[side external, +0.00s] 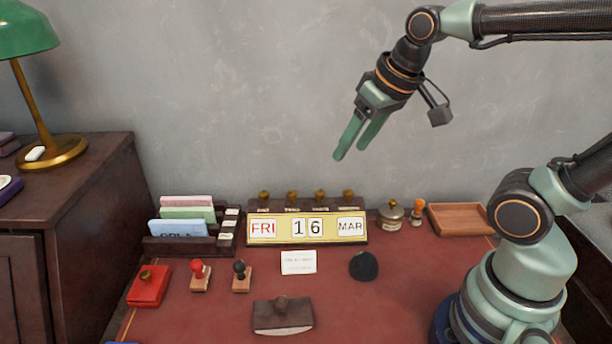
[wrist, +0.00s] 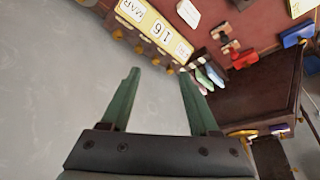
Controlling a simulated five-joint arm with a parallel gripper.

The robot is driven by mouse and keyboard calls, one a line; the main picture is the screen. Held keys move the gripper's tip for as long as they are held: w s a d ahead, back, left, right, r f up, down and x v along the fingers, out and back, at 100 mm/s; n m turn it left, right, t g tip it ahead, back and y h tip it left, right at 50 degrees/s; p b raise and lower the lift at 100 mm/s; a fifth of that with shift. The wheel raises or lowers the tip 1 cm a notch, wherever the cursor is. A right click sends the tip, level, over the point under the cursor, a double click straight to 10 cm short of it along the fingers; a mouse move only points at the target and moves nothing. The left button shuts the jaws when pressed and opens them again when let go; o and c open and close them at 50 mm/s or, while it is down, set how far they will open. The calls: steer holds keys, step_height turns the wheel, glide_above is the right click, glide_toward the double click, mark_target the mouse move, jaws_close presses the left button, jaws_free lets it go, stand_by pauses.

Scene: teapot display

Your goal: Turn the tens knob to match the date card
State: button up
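The desk calendar (side external: 307,240) stands at the back of the desk. Its windows read FRI, 1, 6 and MAR. A row of brass knobs runs along its top; the second from the left, the tens knob (side external: 292,197), stands above the 1. The white date card (side external: 298,262) lies on the desk in front of the calendar; its writing is too small to read. My gripper (side external: 351,152) is open and empty, above and slightly right of the calendar. In the wrist view the calendar (wrist: 155,28) appears tilted, beyond the open fingers (wrist: 165,75).
A file rack (side external: 195,224) stands left of the calendar. A brass-lidded jar (side external: 390,214) and a wooden tray (side external: 460,219) stand to its right. Stamps, a red box (side external: 149,286), a blotter (side external: 283,317) and a dark disc (side external: 363,266) lie in front. The air above the calendar is clear.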

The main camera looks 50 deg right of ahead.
steer(key=w+m+g, duration=0.3)
steer(key=w+m, duration=0.2)
steer(key=w, duration=0.4)
steer(key=m+g, duration=0.2)
steer(key=m, duration=0.4)
glide_above(292, 193)
step_height(292, 193, down, 7)
step_height(292, 193, down, 11)
steer(key=shift+f, duration=0.15)
jaws_close()
